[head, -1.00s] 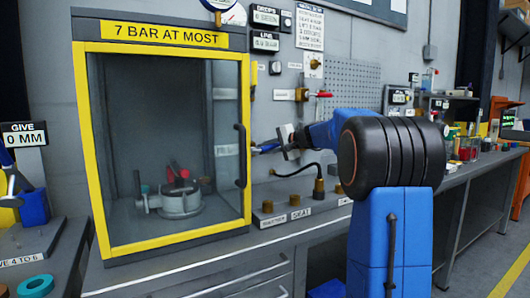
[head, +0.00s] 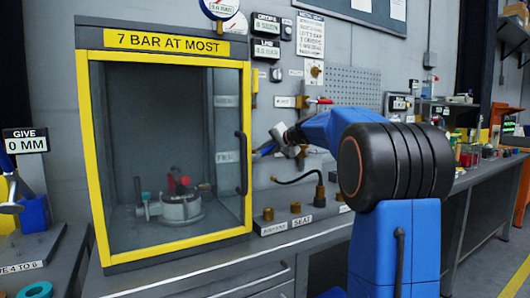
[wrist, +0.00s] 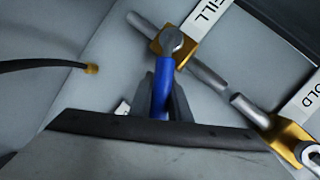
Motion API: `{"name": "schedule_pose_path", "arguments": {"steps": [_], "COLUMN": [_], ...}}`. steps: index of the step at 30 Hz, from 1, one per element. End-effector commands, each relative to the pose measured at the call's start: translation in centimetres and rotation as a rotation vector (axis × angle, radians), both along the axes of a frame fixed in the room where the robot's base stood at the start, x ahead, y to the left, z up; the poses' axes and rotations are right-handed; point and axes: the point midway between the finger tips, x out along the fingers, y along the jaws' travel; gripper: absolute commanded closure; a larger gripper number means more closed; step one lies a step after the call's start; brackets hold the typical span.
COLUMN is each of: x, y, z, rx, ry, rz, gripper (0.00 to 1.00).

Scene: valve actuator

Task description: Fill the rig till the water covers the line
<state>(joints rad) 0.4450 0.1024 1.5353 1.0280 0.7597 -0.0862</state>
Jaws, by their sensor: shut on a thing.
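The rig (head: 180,205), a round grey body with a red top part, stands inside the yellow-framed glass cabinet (head: 160,246). I cannot make out any water or line on it. In the wrist view, a blue lever (wrist: 162,92) comes off the brass valve (wrist: 172,45) beside the FILL label (wrist: 205,22). My gripper (wrist: 163,100) is shut on this lever, with its dark fingers on either side. In the head view my gripper (head: 280,138) is at the wall just right of the cabinet, partly hidden by my arm.
A second brass valve (wrist: 288,138) by a label ending in OLD sits on the same pipe, close right of my gripper. A black hose (wrist: 40,65) is at left. A red-handled valve (head: 320,100) is above my arm, and the bench block (head: 300,220) below.

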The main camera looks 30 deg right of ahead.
Motion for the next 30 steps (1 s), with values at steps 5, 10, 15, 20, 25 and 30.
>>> {"name": "schedule_pose_path", "arguments": {"steps": [5, 10, 15, 20, 25, 30], "x": [0.0, 0.0, 0.0, -0.9, -3.3, -6.3], "y": [0.0, 0.0, 0.0, -0.3, -0.9, -1.7], "z": [-0.1, -0.1, 0.0, 0.4, 1.5, 2.9], "rx": [0.0, 0.001, 0.001, 0.001, 0.0, 0.0], "ry": [0.002, 0.001, 0.001, 0.0, -0.001, -0.001], "rz": [0.001, 0.0, 0.0, 0.0, -0.002, -0.003], "gripper": [0.76, 0.65, 0.65, 0.65, 0.65, 0.65]}}
